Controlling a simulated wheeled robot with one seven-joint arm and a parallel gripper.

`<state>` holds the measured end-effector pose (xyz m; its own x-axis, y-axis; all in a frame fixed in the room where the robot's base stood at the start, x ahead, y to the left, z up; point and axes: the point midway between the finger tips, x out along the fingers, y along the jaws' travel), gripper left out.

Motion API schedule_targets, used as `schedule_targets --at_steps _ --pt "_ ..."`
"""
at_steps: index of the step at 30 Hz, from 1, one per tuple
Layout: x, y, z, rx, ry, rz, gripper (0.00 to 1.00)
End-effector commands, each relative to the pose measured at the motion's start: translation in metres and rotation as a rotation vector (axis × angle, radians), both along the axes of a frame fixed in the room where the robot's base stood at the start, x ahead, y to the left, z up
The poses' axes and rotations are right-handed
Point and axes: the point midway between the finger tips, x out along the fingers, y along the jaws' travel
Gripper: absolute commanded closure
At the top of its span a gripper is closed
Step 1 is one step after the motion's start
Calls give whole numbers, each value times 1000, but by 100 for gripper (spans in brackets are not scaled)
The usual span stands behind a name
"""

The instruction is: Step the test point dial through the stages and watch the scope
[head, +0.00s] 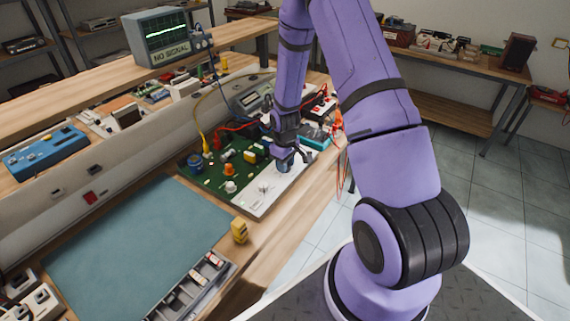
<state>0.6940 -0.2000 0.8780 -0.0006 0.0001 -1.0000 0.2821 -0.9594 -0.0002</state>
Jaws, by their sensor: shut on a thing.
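The scope (158,38) stands on the raised shelf at the back left, with a green trace on its dark screen and a label reading NO SIGNAL. A green circuit board (212,182) lies on the bench with a pale panel (255,197) along its front edge. My gripper (284,166) points down over the far right part of this panel. It is shut on a small blue-grey knob, which I take to be the test point dial (284,167). The fingers partly hide the knob, so its pointer and setting cannot be read.
A teal mat (135,245) covers the bench's front left. Red and yellow leads (203,125) run by the board. A meter (250,97) stands behind it.

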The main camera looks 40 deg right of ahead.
Motion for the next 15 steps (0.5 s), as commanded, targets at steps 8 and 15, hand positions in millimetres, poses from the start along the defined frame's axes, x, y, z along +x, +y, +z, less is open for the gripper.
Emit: schedule_targets --at_steps 8,15 --pt "1 0 0 -1 -1 -132 91" --pt "1 0 0 0 -2 -175 91"
